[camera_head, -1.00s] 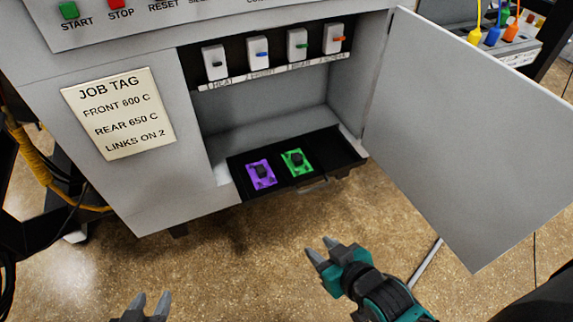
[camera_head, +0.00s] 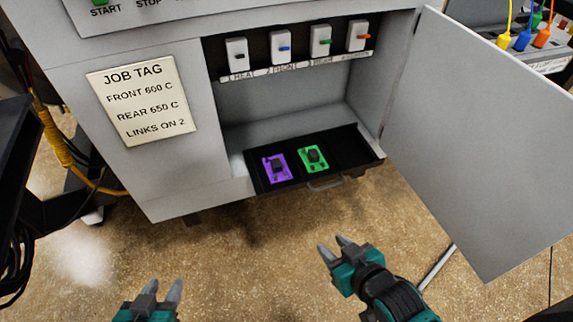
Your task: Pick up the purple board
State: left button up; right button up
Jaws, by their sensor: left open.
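The purple board (camera_head: 268,173) lies in the left part of a black pulled-out tray (camera_head: 349,147), with a dark block on its top. A green board (camera_head: 314,167) with a similar dark block lies just to its right. My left gripper (camera_head: 162,290) is low in the picture, below and left of the tray, open and empty. My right gripper (camera_head: 330,246) is below the tray and to the right, its two fingers a little apart and nothing between them. Both grippers are apart from the boards.
The grey cabinet holds a row of several white switches (camera_head: 284,49) above the tray. An open door (camera_head: 480,140) hangs on the right. A job tag (camera_head: 142,98) is on the left front. A dark stand (camera_head: 45,170) and yellow cable are at far left. Floor before the tray is clear.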

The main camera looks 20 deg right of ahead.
aim_at(278, 171)
jog(key=i+l, duration=0.1)
jog(key=i, duration=0.4)
jog(key=i+l+u, duration=0.1)
jog(key=i, duration=0.4)
